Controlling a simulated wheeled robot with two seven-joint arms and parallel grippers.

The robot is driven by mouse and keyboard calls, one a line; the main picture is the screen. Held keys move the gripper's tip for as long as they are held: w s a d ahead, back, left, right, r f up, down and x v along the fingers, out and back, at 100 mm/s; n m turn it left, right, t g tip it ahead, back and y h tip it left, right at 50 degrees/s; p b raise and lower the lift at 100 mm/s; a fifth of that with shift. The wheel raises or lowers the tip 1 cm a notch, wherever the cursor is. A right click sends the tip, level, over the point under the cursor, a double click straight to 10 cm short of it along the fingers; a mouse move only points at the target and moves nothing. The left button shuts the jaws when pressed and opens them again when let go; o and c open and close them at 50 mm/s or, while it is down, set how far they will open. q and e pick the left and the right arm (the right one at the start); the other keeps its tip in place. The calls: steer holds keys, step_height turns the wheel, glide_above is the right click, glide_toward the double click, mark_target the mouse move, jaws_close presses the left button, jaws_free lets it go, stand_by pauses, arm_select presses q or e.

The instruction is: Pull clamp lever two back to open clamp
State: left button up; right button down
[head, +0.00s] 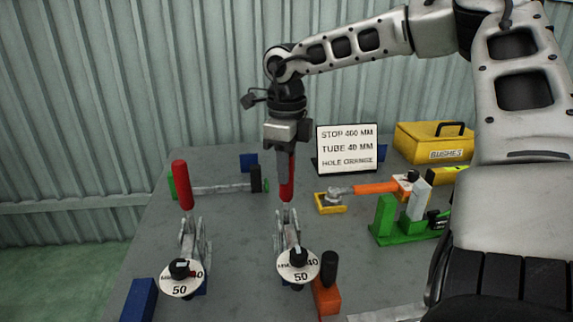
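Two toggle clamps stand on the grey table, each with an upright red lever. The second clamp (289,232) has a red lever (289,190), partly covered by my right gripper (285,172). My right gripper points down from above with its fingers at this lever; whether they are pressed shut on it cannot be told. Round white dials marked 40 and 50 sit in front of the left clamp (181,288) and the second clamp (301,275). My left gripper is out of view.
An orange block with a black knob (327,296) stands just right of the second clamp. An orange-handled tool (375,188), a green fixture (388,222), a sign (346,150) and a yellow bushes box (430,143) lie right and behind. A blue block (138,300) is front left.

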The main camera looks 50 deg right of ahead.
steer(key=shift+w+d+r+g+p, duration=0.1)
steer(key=shift+w+d+g+p, duration=0.2)
steer(key=shift+d+p, duration=0.1)
arm_select(q)
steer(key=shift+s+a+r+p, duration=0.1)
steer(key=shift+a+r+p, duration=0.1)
steer(key=shift+p, duration=0.25)
arm_select(e)
steer(key=w+d+g+y, duration=0.1)
steer(key=w, duration=0.1)
steer(key=w+d+f+g+y, duration=0.1)
steer(key=d, duration=0.1)
steer(key=shift+w+f+g+y, duration=0.1)
steer(key=shift+w+g+y, duration=0.2)
steer(key=shift+w, duration=0.1)
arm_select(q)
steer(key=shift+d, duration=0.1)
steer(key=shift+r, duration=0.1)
arm_select(e)
steer(key=c, duration=1.1)
jaws_free()
steer(key=shift+c, duration=0.2)
